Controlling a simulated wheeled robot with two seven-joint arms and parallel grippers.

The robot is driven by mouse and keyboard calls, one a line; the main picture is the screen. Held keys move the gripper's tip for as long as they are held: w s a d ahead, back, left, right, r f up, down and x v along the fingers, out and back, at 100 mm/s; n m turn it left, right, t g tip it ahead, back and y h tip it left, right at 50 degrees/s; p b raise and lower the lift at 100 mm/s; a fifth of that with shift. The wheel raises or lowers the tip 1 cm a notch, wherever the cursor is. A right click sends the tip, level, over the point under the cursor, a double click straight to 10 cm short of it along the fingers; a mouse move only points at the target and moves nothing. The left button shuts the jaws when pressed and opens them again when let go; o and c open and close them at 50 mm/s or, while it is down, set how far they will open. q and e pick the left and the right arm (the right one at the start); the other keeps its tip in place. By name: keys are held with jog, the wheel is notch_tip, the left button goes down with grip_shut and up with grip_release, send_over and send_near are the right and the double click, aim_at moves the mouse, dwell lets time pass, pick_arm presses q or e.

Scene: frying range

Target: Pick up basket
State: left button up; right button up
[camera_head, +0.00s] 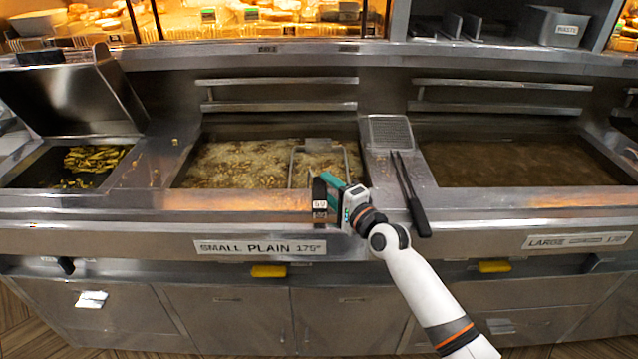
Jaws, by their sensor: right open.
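The basket (320,146) is a wire frame sitting in the bubbling oil of the small plain fryer, at its right side. Its lower part is hidden in the oil and behind my gripper. My right gripper (326,190) is open at the front rim of this fryer, right at the basket's near end, where the handle would be. I cannot tell whether the handle lies between the fingers. My left gripper is not in view.
The large fryer (510,162) holds still dark oil at the right. A bin of fries (95,158) is at the left. A rail (280,106) runs behind the fryer.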

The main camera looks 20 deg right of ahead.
jog(key=shift+x, duration=1)
jog(key=shift+s, duration=0.1)
grip_shut()
notch_tip(320, 180, up, 10)
jog(key=shift+r+p, duration=0.1)
jog(key=shift+p, duration=0.5)
